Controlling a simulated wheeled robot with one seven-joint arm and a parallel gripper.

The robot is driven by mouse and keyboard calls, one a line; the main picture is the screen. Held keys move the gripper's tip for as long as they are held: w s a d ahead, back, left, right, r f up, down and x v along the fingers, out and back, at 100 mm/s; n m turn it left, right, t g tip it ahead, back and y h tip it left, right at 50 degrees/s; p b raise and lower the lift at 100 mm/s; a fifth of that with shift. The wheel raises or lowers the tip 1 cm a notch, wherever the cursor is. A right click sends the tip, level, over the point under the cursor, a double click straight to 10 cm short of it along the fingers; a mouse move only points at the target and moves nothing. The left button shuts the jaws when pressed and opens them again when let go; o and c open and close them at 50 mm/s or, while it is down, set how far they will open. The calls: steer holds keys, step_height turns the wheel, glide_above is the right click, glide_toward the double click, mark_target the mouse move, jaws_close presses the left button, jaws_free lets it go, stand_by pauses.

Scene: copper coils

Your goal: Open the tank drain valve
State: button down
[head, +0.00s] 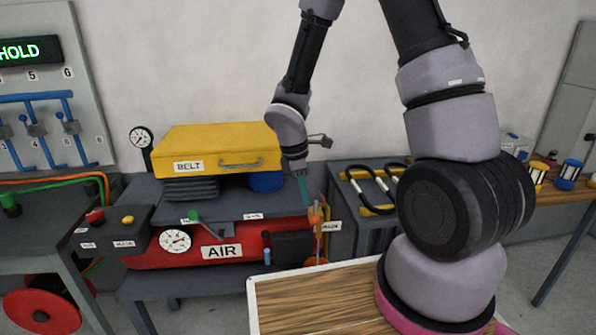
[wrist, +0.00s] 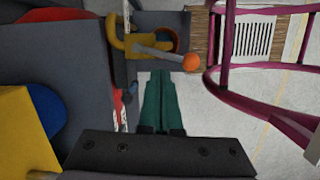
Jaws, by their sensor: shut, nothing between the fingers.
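The red air tank (head: 140,257) lies under the grey bench shelf in the head view, with "AIR" on its label. At its right end is a yellow pipe or bracket (head: 325,232) with an orange part. In the wrist view a grey lever (wrist: 158,53) with an orange ball knob (wrist: 191,61) runs out from the yellow fitting (wrist: 117,31); it looks like the drain valve's handle. My gripper (head: 306,204) is shut and empty, its teal fingers pointing down just above the fitting. In the wrist view its fingertips (wrist: 166,76) lie close to the lever and knob; contact cannot be told.
A yellow BELT case (head: 215,146) and a blue cylinder (head: 266,181) stand on the shelf behind and left of my gripper. A black cylinder (head: 293,246) is mounted at the tank's front. Black-handled items (head: 369,190) lie right. Open floor shows in the wrist view.

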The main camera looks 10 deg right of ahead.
steer(key=w+a+r, duration=0.1)
steer(key=a+r, duration=0.2)
steer(key=r, duration=0.7)
steer(key=shift+r, duration=0.35)
